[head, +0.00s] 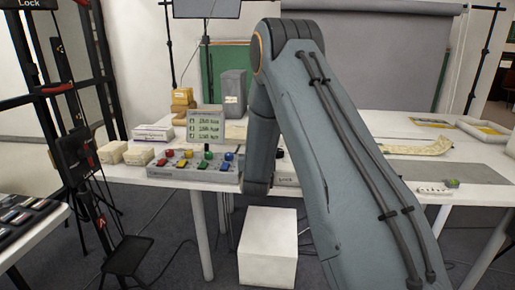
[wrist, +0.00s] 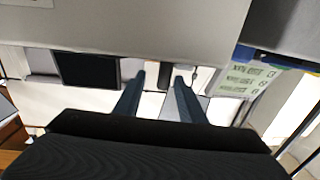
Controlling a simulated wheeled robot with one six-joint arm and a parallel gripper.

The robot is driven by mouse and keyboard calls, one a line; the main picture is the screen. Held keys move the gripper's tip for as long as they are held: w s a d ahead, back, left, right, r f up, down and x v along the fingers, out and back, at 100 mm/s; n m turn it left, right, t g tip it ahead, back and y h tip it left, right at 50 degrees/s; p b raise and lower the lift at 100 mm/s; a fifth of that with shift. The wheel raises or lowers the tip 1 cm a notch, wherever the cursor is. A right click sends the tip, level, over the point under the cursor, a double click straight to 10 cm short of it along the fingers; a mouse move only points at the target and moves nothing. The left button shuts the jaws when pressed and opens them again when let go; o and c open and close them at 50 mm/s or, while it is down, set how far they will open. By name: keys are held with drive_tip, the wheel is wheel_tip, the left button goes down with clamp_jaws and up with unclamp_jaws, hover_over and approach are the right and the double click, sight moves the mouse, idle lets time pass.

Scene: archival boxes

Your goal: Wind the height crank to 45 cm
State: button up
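My gripper (wrist: 160,76) shows in the wrist view as two blue-grey fingers, apart from each other. A narrow dark upright shape (wrist: 166,72) appears between or beyond the fingertips; I cannot tell whether it is the crank or whether anything touches it. In the head view my arm runs down the middle and hides my gripper. No height crank or centimetre scale can be made out for sure. A black stand with red parts (head: 80,150) is at the left, under a "Lock" label (head: 36,4).
A white table (head: 345,123) spans the back. It carries a control box with coloured buttons (head: 193,165), a checklist sign (head: 206,124) and beige boxes (head: 139,155). A white block (head: 268,247) stands on the floor below. Cables lie on the floor at the left.

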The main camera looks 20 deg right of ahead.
drive_tip(key=shift+s, duration=0.15)
drive_tip(key=c, duration=0.5)
drive_tip(key=shift+n+t+y, duration=0.3)
drive_tip(key=shift+n+y, duration=0.1)
drive_tip(key=shift+y, duration=0.2)
drive_tip(key=b+v, duration=0.2)
drive_tip(key=d+b+v, duration=0.1)
drive_tip(key=b+v, duration=0.1)
drive_tip(key=v, duration=0.1)
drive_tip(key=shift+s+f, duration=0.1)
drive_tip(key=shift+s, duration=0.3)
clamp_jaws()
drive_tip(key=s+a+n+y+b, duration=0.1)
drive_tip(key=s+a+y+b, duration=0.2)
drive_tip(key=s, duration=0.6)
drive_tip(key=shift+h, duration=0.4)
drive_tip(key=w+d, duration=0.1)
drive_tip(key=w, duration=0.3)
drive_tip(key=w+d, duration=0.1)
drive_tip(key=w, duration=0.4)
drive_tip(key=w+d, duration=0.1)
drive_tip(key=w, duration=0.4)
drive_tip(key=shift+d, duration=0.1)
drive_tip(key=shift+h, duration=0.3)
